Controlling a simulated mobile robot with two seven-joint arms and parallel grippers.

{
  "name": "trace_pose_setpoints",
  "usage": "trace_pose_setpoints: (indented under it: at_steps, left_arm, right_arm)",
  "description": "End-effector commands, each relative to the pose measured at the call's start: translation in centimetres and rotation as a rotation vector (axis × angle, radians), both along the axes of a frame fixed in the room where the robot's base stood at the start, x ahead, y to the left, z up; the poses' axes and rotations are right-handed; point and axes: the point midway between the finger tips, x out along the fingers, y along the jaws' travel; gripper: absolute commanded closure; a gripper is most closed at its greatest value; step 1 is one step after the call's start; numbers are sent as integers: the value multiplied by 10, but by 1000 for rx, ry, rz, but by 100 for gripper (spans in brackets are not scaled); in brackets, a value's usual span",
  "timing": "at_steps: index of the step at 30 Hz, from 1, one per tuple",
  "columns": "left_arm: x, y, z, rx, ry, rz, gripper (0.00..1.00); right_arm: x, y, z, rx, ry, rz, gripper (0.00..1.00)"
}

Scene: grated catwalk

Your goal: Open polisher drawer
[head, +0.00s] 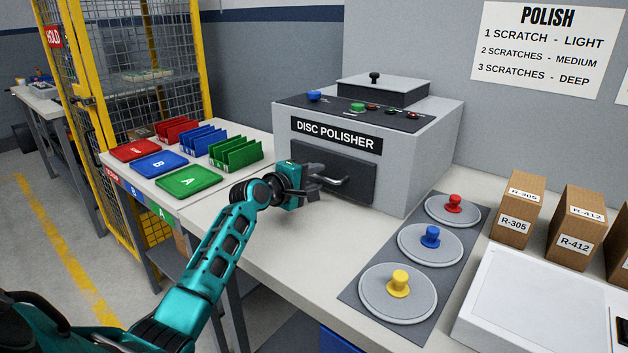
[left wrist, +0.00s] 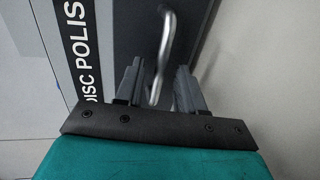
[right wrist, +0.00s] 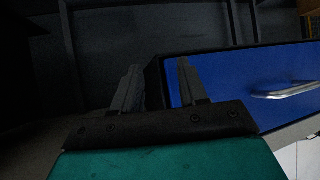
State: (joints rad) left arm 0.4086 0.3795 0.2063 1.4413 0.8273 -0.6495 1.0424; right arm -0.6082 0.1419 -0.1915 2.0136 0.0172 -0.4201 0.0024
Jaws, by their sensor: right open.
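The disc polisher (head: 415,150) is a grey box on the bench with a black name label. Its dark drawer front (head: 335,160) sits flush below the label and carries a curved metal handle (head: 352,182). My left gripper (head: 312,187) is at the left part of the handle. In the left wrist view the handle (left wrist: 166,45) reaches between the two fingers of my left gripper (left wrist: 160,75), which stand apart with gaps beside the bar. My right gripper (right wrist: 158,68) is open and empty in the right wrist view. It is outside the head view.
Coloured trays (head: 190,181) and racks (head: 236,150) stand left of the polisher. A dark mat (head: 370,297) with three knobbed discs lies to the right. Boxes (head: 518,210) stand farther right. A blue drawer (right wrist: 220,80) is beside my right gripper.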

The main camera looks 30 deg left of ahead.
Motion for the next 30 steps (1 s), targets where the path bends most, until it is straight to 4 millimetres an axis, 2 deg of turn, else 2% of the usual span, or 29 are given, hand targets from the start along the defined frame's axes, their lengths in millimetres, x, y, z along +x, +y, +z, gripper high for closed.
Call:
trace_pose_setpoints:
  at_steps: [10,21,30]
  left_arm:
    - [3,-1,0,0,0,0,63]
    - [3,0,0,0,0,0,98]
    - [3,0,-1,0,0,0,100]
  right_arm:
    - [1,-1,1,-7,-5,8,57]
    - [1,-1,1,-6,-7,9,57]
    - [1,0,2,-4,-6,7,57]
